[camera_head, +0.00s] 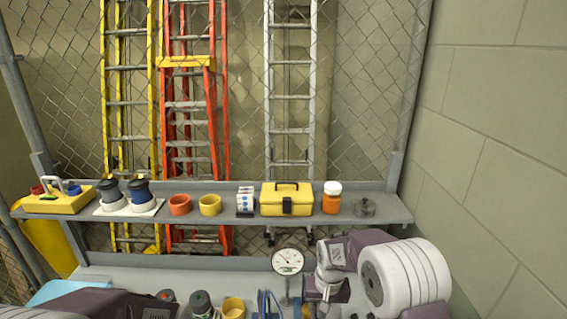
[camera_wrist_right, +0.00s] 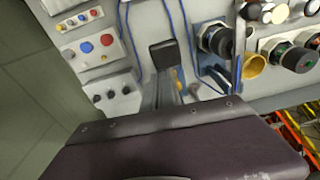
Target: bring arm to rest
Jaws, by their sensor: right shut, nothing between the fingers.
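My right arm comes in from the right edge in the head view, with a white rounded joint and a purple link. In the wrist view the gripper (camera_wrist_right: 166,62) shows beyond the purple wrist housing, over the bench equipment. In the head view part of my left arm shows at the lower left corner; its fingers cannot be made out.
A grey shelf (camera_head: 230,220) carries a yellow toolbox (camera_head: 287,200), an orange bottle (camera_head: 331,199), two cups and other items. The bench (camera_head: 130,275) below holds a yellow cup (camera_head: 233,307) and blue wires (camera_head: 266,303). A block wall (camera_head: 490,140) stands close at the right.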

